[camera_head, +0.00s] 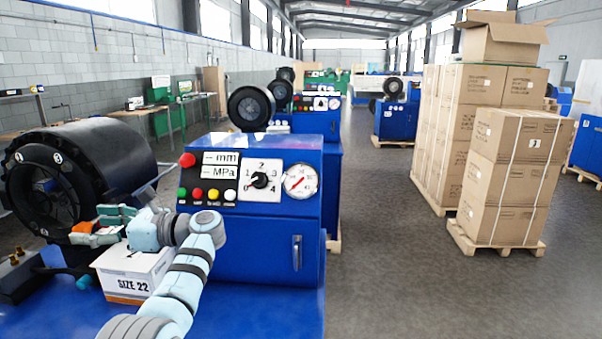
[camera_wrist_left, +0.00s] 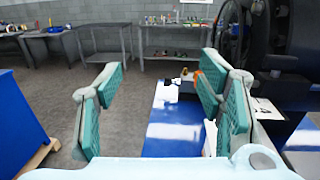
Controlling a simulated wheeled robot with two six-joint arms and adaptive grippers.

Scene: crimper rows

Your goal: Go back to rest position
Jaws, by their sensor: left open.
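My left gripper (camera_head: 97,225) is in front of the black round crimper head (camera_head: 110,160), above a white box marked SIZE 22 (camera_head: 138,285). Its teal fingers are spread apart with nothing between them. In the left wrist view the open fingers (camera_wrist_left: 160,88) stand over the blue bench, with the black crimper at the right. A small orange part shows near the fingers in both views; I cannot tell what it belongs to. My left arm covers part of the box. My right gripper does not show.
A blue control cabinet (camera_head: 265,235) with red button, dial and gauge stands right of my arm. A dark block with brass-coloured parts (camera_head: 20,275) lies at the left. Strapped cartons (camera_head: 510,180) stand on pallets at the right. The aisle floor (camera_head: 385,270) between is clear.

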